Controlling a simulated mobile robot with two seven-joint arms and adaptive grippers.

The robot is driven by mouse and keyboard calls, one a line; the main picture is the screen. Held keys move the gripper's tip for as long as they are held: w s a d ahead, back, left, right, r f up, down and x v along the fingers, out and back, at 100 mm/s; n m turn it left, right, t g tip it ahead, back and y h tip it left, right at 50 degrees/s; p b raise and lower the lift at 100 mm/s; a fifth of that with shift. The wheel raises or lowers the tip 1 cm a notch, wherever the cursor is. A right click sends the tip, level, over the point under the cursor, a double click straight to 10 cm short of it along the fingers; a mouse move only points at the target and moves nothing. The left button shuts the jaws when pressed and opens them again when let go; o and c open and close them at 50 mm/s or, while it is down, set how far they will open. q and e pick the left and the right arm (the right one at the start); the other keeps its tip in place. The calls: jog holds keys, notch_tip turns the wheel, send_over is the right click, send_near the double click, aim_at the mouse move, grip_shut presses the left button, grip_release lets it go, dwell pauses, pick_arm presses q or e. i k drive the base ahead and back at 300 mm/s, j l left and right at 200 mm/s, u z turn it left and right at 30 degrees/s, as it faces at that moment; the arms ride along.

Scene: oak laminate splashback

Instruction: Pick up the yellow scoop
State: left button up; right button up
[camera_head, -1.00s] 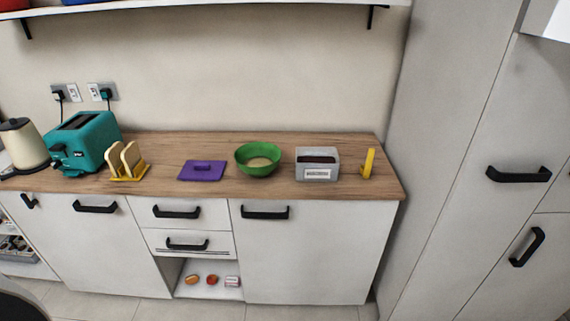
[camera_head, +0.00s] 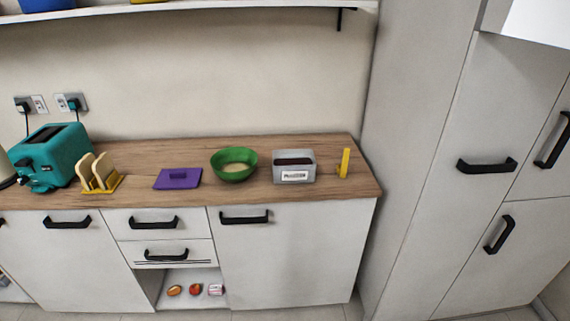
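The yellow scoop (camera_head: 345,163) stands upright near the right end of the wooden worktop (camera_head: 325,195). It is just right of a grey container (camera_head: 294,168) with a white label and dark contents. Only a narrow yellow upright part of the scoop shows clearly; its finer shape is too small to tell. Neither of my grippers is in view.
A green bowl (camera_head: 234,165), a purple lid-like slab (camera_head: 178,179), a yellow rack with bread slices (camera_head: 99,172) and a teal toaster (camera_head: 51,157) stand left along the worktop. A tall cabinet (camera_head: 408,150) rises to the right. A shelf (camera_head: 200,12) hangs above.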

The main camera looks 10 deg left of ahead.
aim_at(341, 169)
jog(key=i+z, duration=0.35)
jog(key=i+j+z, duration=0.15)
jog(key=z, duration=0.2)
jog(key=i+j, duration=0.05)
jog(key=i, duration=0.05)
